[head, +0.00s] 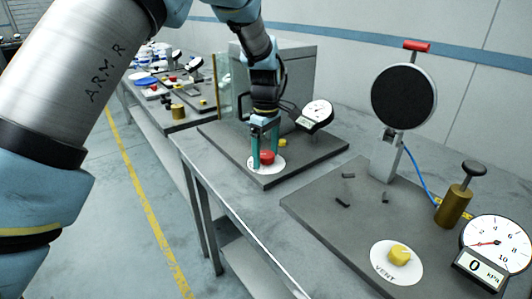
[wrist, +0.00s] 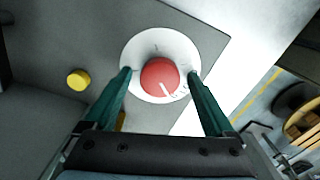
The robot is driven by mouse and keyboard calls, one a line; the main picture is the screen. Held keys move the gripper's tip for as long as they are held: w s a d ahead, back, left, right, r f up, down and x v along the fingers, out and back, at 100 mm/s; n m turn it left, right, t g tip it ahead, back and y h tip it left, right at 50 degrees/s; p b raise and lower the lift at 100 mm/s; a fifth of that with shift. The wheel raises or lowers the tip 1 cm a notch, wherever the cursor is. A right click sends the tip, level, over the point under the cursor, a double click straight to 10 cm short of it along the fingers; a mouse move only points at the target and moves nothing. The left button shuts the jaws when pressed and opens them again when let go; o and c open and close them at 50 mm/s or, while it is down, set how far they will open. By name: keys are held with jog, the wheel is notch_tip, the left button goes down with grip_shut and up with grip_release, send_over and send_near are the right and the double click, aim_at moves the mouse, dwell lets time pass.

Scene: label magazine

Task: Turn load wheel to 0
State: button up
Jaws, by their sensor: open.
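A red round knob (head: 267,157), apparently the load wheel, sits on a white dial plate (head: 254,166) on the middle station. In the wrist view the red knob (wrist: 160,76) has a white pointer line toward the lower right of the picture. The dial plate (wrist: 158,42) has small dark marks, too small to read. My gripper (head: 265,146) points down over the knob. In the wrist view its teal fingertips (wrist: 160,74) are open, one on each side of the knob, with small gaps visible; contact cannot be told.
A gauge (head: 318,113) with an unreadable display stands right of my gripper. A small yellow button (wrist: 78,79) lies left of the dial. The near station has a yellow VENT knob (head: 400,254), a brass cylinder (head: 453,207) and a gauge (head: 495,242) showing 0 kPa.

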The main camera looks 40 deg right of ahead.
aim_at(266, 154)
notch_tip(266, 154, up, 11)
jog(key=b, duration=0.2)
jog(key=shift+f, duration=0.1)
dwell(0.5)
